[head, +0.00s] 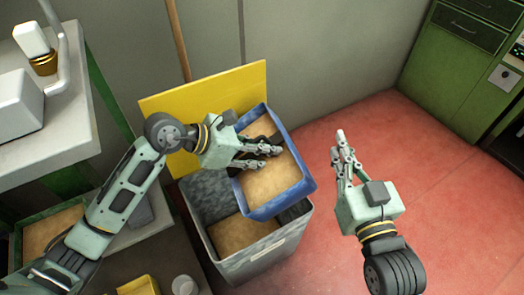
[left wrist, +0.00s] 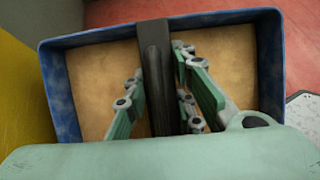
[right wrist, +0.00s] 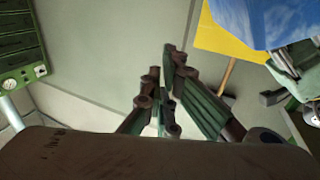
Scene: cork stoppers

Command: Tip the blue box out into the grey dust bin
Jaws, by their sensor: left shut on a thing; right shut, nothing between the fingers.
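The blue box (head: 250,207) hangs above the grey dust bin (head: 265,262), covering part of its opening. It is open-topped, and a flat tan-brown surface shows inside it. My left gripper (head: 268,150) is shut on the dark handle that crosses the box; the handle shows between the fingers in the left wrist view (left wrist: 155,75). The box looks roughly upright, perhaps slightly tilted. A brown surface shows low inside the bin. My right gripper (head: 342,155) is shut and empty, to the right of the box and apart from it. The box's blue outside shows in the right wrist view (right wrist: 262,22).
A yellow panel (head: 165,110) stands behind the bin against the grey wall. A bench with a white box-like thing (head: 18,102) is at left. A tray with brown content (head: 52,232) is at lower left. Red floor (head: 400,175) is clear at right, before green cabinets (head: 455,70).

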